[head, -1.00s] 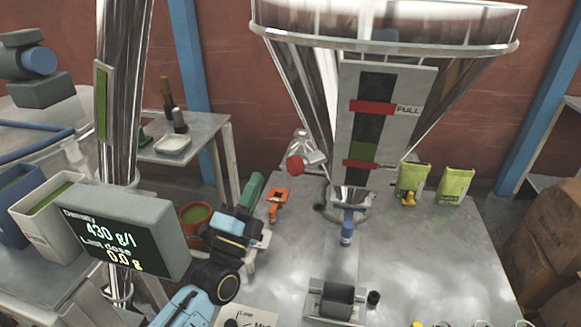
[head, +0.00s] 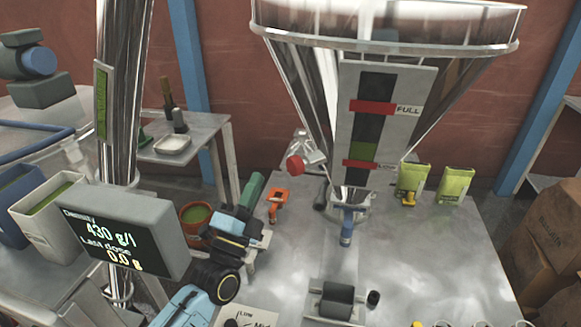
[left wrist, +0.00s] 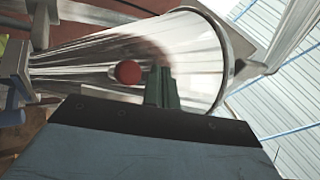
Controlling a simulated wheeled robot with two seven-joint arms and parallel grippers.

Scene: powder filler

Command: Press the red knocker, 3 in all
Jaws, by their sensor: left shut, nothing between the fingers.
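The red knocker (head: 295,165) is a round red knob on a metal mount at the left side of the clear hopper (head: 430,95). My left gripper (head: 256,182), with green fingers, is shut and empty. In the head view it points up, a little left of and below the knob, with a visible gap between them. In the left wrist view the shut fingers (left wrist: 161,87) stand just right of the red knob (left wrist: 127,73), in front of the hopper's shiny wall. I cannot tell the depth between fingers and knob. My right gripper is not in view.
A display (head: 125,238) reads density 430 g/l and last dose 0.0 g. An orange tool (head: 277,203) lies on the metal table (head: 440,255) near my gripper. Two green bags (head: 455,185) stand at the right back. A roller device (head: 336,301) sits in front.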

